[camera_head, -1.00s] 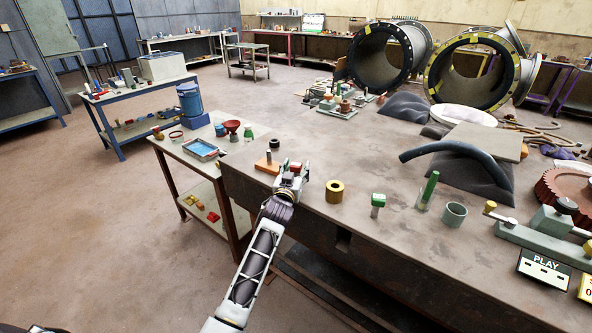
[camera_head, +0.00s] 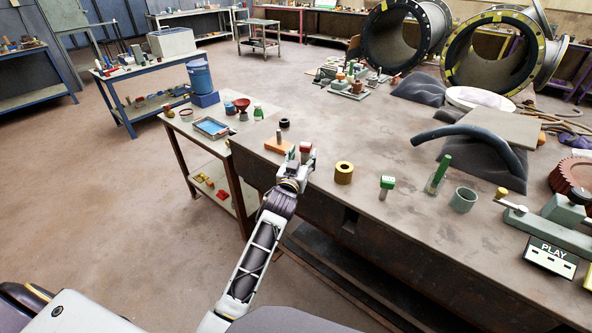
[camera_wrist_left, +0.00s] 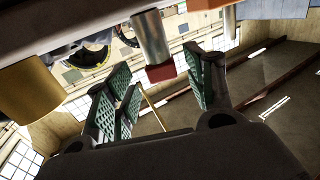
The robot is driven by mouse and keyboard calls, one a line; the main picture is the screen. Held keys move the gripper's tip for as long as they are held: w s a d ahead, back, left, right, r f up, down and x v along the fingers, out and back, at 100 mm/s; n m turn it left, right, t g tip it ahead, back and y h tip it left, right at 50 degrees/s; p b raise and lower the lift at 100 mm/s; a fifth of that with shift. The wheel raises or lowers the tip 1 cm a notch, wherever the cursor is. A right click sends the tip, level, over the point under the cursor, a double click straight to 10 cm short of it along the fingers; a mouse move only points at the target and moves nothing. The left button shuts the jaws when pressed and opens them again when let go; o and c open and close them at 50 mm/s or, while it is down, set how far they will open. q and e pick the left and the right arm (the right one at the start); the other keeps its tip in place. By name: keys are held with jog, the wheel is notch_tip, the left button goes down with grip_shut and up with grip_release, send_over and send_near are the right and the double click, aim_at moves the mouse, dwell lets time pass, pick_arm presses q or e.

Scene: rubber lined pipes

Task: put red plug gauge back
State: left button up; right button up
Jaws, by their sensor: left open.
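The red plug gauge (camera_head: 305,147) stands upright on the metal table near its left front edge. In the left wrist view, which is upside down, its red block (camera_wrist_left: 160,72) and metal cylinder (camera_wrist_left: 152,38) show just beyond my fingers. My left gripper (camera_head: 302,160) is open, with its fingers apart on the near side of the gauge. In the left wrist view the green-padded fingers (camera_wrist_left: 165,92) hold nothing. An orange base (camera_head: 278,146) with an upright metal pin sits left of and behind the gauge. My right gripper is not in view.
The table's middle is clear.

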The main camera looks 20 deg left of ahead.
pick_arm(q)
jog(key=s, duration=0.7)
jog(key=shift+d, duration=0.15)
